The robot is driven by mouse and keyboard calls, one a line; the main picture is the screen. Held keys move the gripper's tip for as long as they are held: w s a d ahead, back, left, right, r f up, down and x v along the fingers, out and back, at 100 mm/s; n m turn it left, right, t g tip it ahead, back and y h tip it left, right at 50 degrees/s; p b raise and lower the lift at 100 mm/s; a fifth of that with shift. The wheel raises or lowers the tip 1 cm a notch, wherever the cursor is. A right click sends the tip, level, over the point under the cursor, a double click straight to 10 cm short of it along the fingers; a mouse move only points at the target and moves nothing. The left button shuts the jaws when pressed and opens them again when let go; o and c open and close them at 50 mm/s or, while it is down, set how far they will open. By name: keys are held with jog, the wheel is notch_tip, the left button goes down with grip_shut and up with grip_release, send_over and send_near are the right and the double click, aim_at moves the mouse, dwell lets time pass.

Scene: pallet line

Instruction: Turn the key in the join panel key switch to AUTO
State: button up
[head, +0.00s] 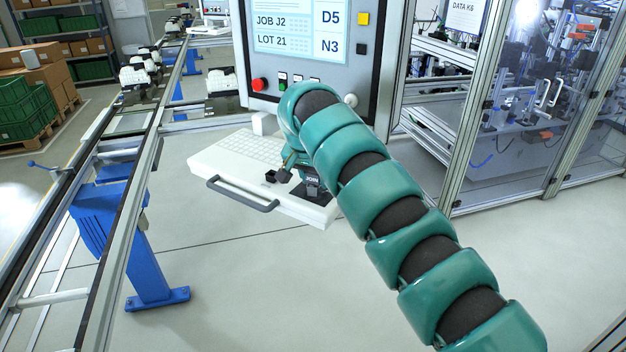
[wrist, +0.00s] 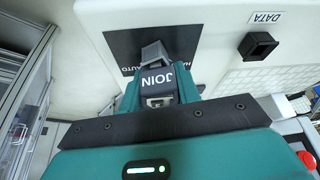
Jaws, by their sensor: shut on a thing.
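The join panel key switch has a dark square plate (wrist: 121,47) on a white panel, with partly hidden lettering that includes AUTO. In the wrist view, a grey block (wrist: 153,53) stands at the plate, and a dark key tag marked JOIN (wrist: 156,77) sits in front of it. My gripper (wrist: 159,92) is shut on the key, with teal fingers on both sides of the tag. The key's shaft and exact angle are hidden. In the head view, the JOIN lettering (head: 312,181) shows at the right of the white console shelf (head: 225,160), beside my arm.
A dark square DATA socket (wrist: 257,46) lies beside the plate. A grey handle (head: 243,198) runs along the shelf's front. Above stands a screen (head: 297,28) with a red button (head: 259,84). A conveyor (head: 115,190) is at left, a glazed cell (head: 510,90) at right.

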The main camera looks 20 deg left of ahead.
jog(key=shift+s+d+m+h+p, duration=0.15)
jog(key=shift+m+h+p, duration=0.35)
jog(key=shift+m+p, duration=0.7)
jog(key=shift+f+m, duration=0.1)
jog(key=shift+m, duration=0.4)
jog(key=shift+m+g+h+p, duration=0.3)
jog(key=shift+p, duration=0.35)
jog(key=shift+d+r+m+p, duration=0.15)
jog(key=shift+m+p, duration=0.65)
jog(key=shift+p, duration=1.25)
jog(key=shift+m+h+p, duration=0.3)
jog(key=shift+h+p, duration=0.1)
jog(key=shift+p, duration=0.85)
jog(key=o, duration=1.5)
